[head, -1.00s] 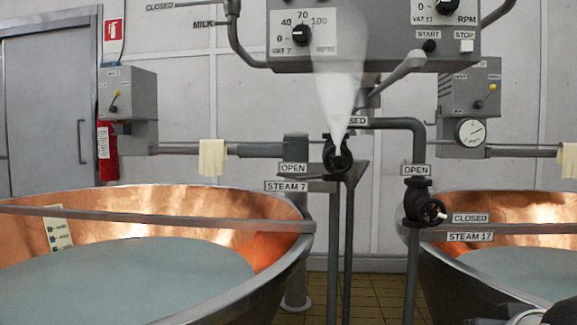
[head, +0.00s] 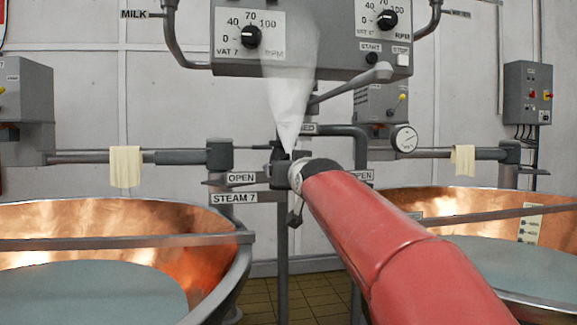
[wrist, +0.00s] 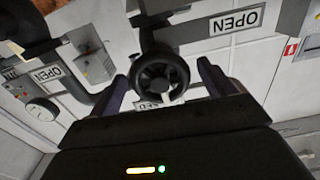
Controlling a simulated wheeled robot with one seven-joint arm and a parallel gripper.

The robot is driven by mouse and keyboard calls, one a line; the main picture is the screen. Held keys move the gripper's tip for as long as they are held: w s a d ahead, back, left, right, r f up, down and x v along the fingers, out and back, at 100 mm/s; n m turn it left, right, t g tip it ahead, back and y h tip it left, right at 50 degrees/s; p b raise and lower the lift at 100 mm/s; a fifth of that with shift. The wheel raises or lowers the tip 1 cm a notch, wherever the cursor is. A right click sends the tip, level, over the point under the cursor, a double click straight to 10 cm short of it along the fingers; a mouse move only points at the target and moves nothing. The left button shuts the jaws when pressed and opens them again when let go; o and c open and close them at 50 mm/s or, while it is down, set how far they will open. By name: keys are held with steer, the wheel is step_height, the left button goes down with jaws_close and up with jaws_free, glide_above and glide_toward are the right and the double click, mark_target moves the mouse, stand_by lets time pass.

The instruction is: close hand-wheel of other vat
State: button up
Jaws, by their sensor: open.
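The dark hand-wheel of the STEAM 7 valve (head: 282,172) is partly hidden behind my red arm in the head view. In the wrist view the round spoked hand-wheel (wrist: 162,72) faces me, between the two fingers of my gripper (wrist: 162,79). The gripper is open, with a finger on each side of the wheel; I cannot tell whether they touch it. A CLOSED label, partly hidden, shows just below the wheel, and an OPEN label (wrist: 236,20) is at upper right. The STEAM 17 hand-wheel is hidden behind my arm in the head view.
White steam (head: 290,90) plumes above the STEAM 7 valve. Copper vats stand left (head: 215,222) and right (head: 440,205), with metal rims. A control box (head: 310,40) hangs above, with a lever (head: 365,78) below it. Pipes flank the valve.

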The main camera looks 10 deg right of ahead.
steer(key=shift+w, duration=0.65)
steer(key=c, duration=1)
steer(key=shift+o, duration=0.2)
steer(key=shift+m+b, duration=0.45)
steer(key=shift+m, duration=1.25)
steer(key=o, duration=1)
steer(key=shift+c, duration=0.2)
